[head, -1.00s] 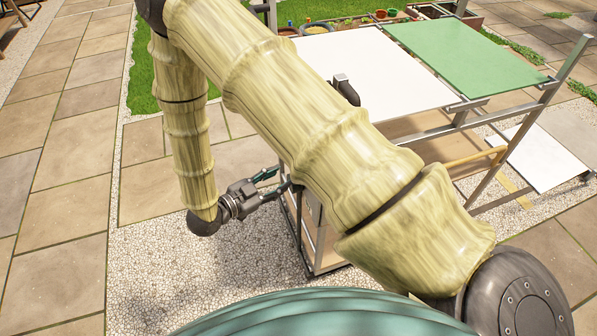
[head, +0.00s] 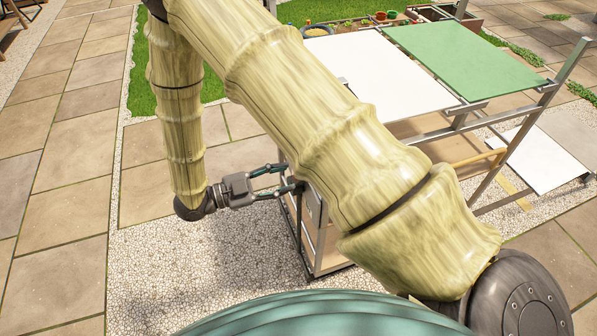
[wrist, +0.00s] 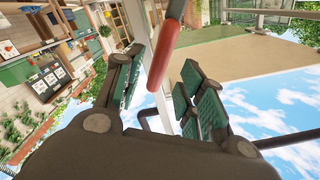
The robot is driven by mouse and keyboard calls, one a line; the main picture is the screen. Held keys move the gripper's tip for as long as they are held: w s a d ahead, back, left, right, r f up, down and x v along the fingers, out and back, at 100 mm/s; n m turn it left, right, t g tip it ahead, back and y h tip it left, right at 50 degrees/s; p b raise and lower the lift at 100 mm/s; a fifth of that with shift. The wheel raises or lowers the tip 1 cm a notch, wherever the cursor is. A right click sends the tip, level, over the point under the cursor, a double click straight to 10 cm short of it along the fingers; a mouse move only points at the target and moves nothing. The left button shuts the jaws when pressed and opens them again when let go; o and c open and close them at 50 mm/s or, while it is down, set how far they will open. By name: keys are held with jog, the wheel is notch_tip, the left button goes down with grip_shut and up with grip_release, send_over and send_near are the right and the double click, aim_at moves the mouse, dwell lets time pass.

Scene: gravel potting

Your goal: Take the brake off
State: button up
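A red lever handle (wrist: 163,58) hangs between the two green-padded fingers of my gripper (wrist: 160,95) in the wrist view. I take it to be the brake handle. The fingers are spread apart, with gaps visible beside the handle. In the head view my gripper (head: 284,180) is at the left side of the metal-framed cart (head: 318,240), its fingers apart. My arm hides part of the cart there, and the red handle cannot be made out in that view.
The cart carries a white panel (head: 385,72) and a green panel (head: 468,58) on top. A lower white shelf (head: 545,158) sticks out at the right. Gravel (head: 200,270) and paving (head: 60,230) lie clear on the left. Planters stand behind the cart.

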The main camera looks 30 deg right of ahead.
jog(key=shift+p+x, duration=0.3)
jog(key=shift+x, duration=2.1)
grip_shut()
